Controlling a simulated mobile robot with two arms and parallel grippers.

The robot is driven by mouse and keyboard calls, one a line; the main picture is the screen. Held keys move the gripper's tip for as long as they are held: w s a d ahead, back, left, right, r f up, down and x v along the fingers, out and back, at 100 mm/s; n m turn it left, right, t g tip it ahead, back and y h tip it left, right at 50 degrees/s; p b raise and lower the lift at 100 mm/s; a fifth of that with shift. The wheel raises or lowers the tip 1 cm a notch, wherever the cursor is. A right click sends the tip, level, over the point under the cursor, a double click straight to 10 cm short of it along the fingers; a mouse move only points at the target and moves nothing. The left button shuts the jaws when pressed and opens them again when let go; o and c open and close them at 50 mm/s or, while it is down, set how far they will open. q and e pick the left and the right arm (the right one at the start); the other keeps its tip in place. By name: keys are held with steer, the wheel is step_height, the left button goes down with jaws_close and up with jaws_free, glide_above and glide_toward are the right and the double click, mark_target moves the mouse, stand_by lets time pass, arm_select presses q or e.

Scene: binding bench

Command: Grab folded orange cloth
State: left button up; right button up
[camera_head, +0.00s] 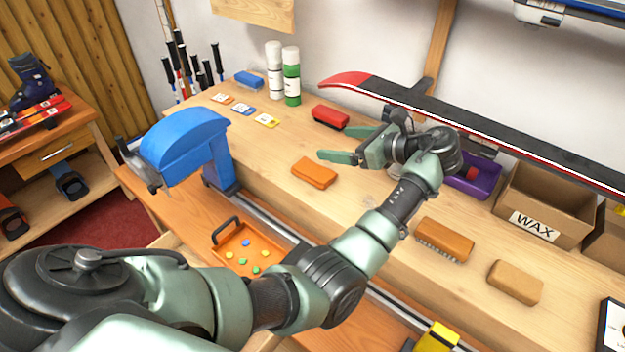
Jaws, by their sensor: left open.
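The folded orange cloth (314,173) lies flat on the wooden bench, near the middle of the head view. It is a small rounded block shape. My left gripper (326,143) is open, with its two green fingers pointing left. It shows just above and behind the cloth in the picture, apart from it, with nothing between the fingers. My right gripper is not in view.
A red brush (330,117) lies behind the gripper. An orange brush (444,240) and a tan block (515,282) lie to the right. A ski (480,127) spans above the bench's back. A blue clamp-like machine (185,140) stands left. Bench around the cloth is clear.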

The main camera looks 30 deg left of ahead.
arm_select(q)
steer(key=b, duration=0.8)
glide_toward(314, 170)
steer(key=shift+w+a+r, duration=0.1)
steer(key=shift+w+a, duration=0.1)
steer(key=shift+a, duration=0.25)
steer(key=shift+w+a+r, duration=0.1)
steer(key=shift+w+a, duration=0.1)
steer(key=shift+a, duration=0.3)
steer(key=shift+d+f, duration=0.1)
steer(key=shift+f, duration=0.1)
steer(key=shift+s+f, duration=0.1)
steer(key=shift+a+f, duration=0.1)
steer(key=shift+a, duration=0.4)
steer(key=x, duration=0.3)
steer(key=p+x, duration=0.1)
steer(key=x, duration=0.3)
steer(key=shift+s+d+f, duration=0.15)
steer(key=shift+f, duration=0.2)
steer(key=c, duration=1.4)
steer(key=shift+c, duration=0.2)
steer(key=shift+r, duration=0.1)
